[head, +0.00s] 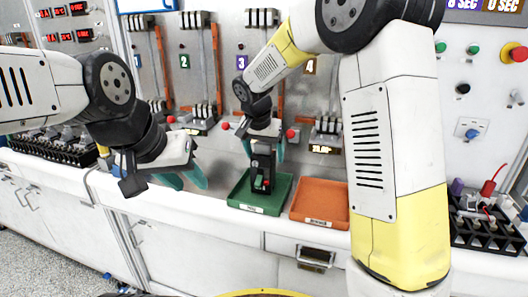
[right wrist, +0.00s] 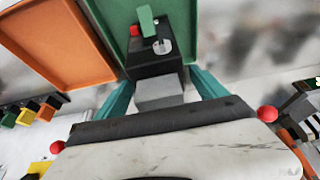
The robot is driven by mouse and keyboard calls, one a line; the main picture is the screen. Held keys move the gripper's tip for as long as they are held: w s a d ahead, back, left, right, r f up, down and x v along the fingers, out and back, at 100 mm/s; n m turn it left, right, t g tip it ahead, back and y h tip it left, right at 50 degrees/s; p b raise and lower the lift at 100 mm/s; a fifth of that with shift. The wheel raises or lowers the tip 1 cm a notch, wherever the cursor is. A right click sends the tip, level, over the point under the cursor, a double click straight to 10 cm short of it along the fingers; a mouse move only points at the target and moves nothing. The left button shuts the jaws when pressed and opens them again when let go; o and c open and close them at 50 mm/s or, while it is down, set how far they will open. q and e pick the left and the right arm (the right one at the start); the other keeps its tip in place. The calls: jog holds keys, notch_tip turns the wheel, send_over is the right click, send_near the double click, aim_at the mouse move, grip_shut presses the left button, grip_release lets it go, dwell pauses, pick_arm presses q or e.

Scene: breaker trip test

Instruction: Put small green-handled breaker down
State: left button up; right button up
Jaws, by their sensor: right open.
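The small black breaker (head: 263,177) with a green handle stands in the green tray (head: 281,197). In the right wrist view the breaker (right wrist: 152,62) shows its green handle (right wrist: 147,20), a red button and a pale block at its near end. My right gripper (head: 264,150) is open above it, with teal fingers on either side of its near end in the right wrist view (right wrist: 163,88). My left gripper (head: 184,180) is empty and open, left of the green tray above the counter's front edge.
An orange tray (head: 322,203) sits right of the green tray. Behind them stands a grey panel with several numbered breaker stations and red knobs. A black rack (head: 478,222) with plugs is at the right. The counter (head: 222,200) left of the green tray is clear.

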aim_at(260, 175)
jog(key=v, duration=1.2)
jog(key=s+d+r+n+y, duration=0.2)
jog(key=s+d, duration=0.9)
jog(key=s+d+f+n+t, duration=0.1)
jog(key=s+d+f, duration=0.1)
jog(key=s, duration=0.4)
jog(key=s+d+f+n+t+y, duration=0.1)
jog(key=s+f, duration=0.1)
jog(key=s, duration=0.4)
jog(key=shift+s+d+f+y, duration=0.15)
jog(key=shift+s+d+y, duration=0.15)
jog(key=shift+s+d, duration=0.05)
